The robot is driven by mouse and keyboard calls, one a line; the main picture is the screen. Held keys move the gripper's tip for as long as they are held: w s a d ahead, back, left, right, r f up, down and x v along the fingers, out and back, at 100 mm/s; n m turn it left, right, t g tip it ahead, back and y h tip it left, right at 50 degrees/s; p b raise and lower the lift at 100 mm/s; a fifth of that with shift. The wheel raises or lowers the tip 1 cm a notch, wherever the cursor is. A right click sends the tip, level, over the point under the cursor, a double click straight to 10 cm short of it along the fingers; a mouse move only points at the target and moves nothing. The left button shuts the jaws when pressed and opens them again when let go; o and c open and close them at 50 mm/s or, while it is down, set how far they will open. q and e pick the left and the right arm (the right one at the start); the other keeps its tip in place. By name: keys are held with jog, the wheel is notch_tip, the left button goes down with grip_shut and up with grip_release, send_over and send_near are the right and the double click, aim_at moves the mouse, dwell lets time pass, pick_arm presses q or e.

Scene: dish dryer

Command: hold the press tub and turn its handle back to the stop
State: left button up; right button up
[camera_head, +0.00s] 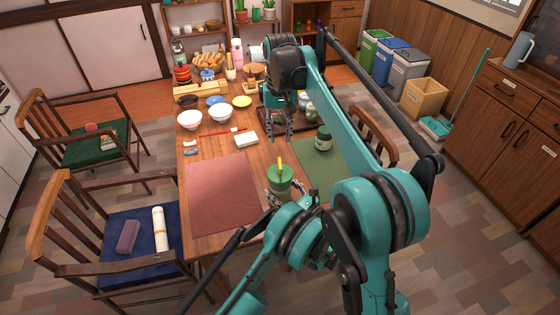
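The press tub (279,183) is a green tub with a yellow handle (281,164) rising from its top. It stands upright near the front of the table, between the red mat and the green mat. My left gripper (279,196) is at the tub, with dark fingers on both sides of its body; the arm hides part of the near side. My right gripper (279,129) points down above the table, farther back than the tub. Its fingers are apart with nothing between them, clear of the yellow handle.
A red mat (222,194) lies left of the tub and a green mat (325,166) right of it. A dark green jar (323,139) stands on the green mat. A white box (246,139), bowls (220,112) and a dark tray (266,131) are farther back.

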aim_at(280, 163)
notch_tip(280, 163, down, 12)
jog(key=shift+r, duration=0.15)
dwell(0.3)
grip_shut()
